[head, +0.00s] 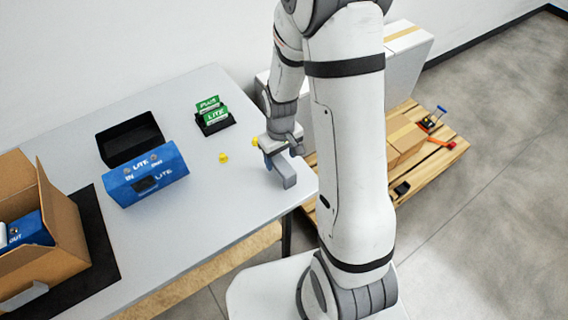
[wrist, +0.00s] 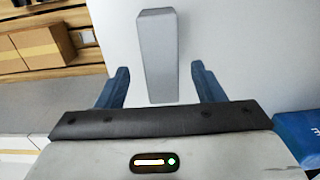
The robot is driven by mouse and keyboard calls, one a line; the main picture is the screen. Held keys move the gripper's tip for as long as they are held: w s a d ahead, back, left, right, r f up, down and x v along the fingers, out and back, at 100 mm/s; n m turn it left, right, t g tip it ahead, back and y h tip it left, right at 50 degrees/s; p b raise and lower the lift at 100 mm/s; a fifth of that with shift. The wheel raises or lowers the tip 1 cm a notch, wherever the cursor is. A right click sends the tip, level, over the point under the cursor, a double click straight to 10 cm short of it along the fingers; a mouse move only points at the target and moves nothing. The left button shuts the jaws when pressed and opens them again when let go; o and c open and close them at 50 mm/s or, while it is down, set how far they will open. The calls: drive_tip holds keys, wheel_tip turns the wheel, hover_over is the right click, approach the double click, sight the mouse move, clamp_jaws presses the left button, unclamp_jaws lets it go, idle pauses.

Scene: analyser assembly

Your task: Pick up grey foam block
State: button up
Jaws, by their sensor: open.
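The grey foam block (head: 283,172) is at the right end of the white table in the head view. In the wrist view the block (wrist: 157,58) shows as a long grey bar between and beyond my two blue fingers. My gripper (head: 272,158) is over the block in the head view. Its fingers (wrist: 160,82) are apart in the wrist view, one on each side of the block, with a gap on both sides. The gripper partly hides the block in the head view.
A blue LITE box (head: 146,178), a black open bin (head: 130,140), a yellow piece (head: 223,157) and a black holder with green cards (head: 213,117) stand on the table (head: 215,205). A cardboard box (head: 65,225) is at the left. A wooden pallet (head: 440,155) lies beyond the table's right edge.

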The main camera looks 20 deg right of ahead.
sight(281, 162)
drive_tip(key=shift+f, duration=1.7)
drive_tip(key=shift+c, duration=0.2)
drive_tip(key=c, duration=1)
